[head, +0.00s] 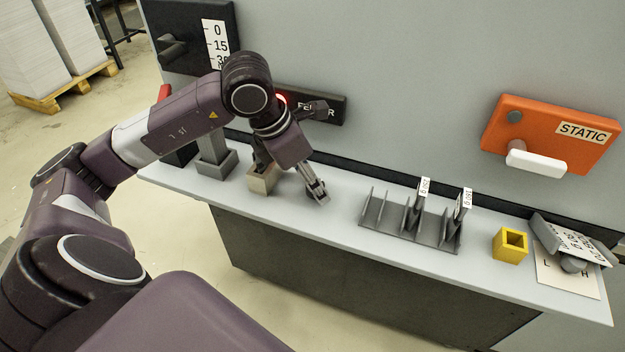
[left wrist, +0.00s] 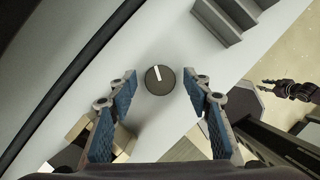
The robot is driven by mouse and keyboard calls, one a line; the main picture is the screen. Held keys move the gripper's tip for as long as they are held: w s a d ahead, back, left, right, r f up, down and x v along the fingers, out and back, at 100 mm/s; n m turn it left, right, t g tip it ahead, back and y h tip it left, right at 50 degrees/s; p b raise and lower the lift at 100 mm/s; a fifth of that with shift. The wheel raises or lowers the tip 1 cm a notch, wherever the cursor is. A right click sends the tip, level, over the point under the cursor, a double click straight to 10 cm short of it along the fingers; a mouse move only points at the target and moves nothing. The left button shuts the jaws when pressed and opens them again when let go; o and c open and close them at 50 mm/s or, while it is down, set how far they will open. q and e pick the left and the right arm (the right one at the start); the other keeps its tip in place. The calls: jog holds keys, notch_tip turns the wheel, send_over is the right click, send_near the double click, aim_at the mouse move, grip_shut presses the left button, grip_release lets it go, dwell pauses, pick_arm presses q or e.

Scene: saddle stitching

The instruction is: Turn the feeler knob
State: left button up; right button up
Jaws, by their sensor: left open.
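The feeler knob (left wrist: 160,79) is a dark round dial with a white pointer mark, seen in the left wrist view on the light grey ledge. My left gripper (head: 318,195) is open above the ledge, its fingers pointing down. In the left wrist view its blue-padded fingers (left wrist: 160,88) stand on either side of the knob, with gaps between. In the head view the knob is hidden by the gripper. A black panel (head: 335,106) with a partly covered FEELER label and a red light is on the wall behind. A dark gripper-like shape (left wrist: 290,90), probably my right gripper, shows small at the right.
A beige block (head: 263,182) and a grey stand (head: 213,168) are left of my left gripper. A grey slotted rack (head: 400,235), a yellow hollow block (head: 510,246) and an L–H card (head: 560,283) lie to the right. An orange STATIC box (head: 540,125) is on the wall.

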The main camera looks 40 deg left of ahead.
pick_arm(q)
jog(key=v, duration=1.2)
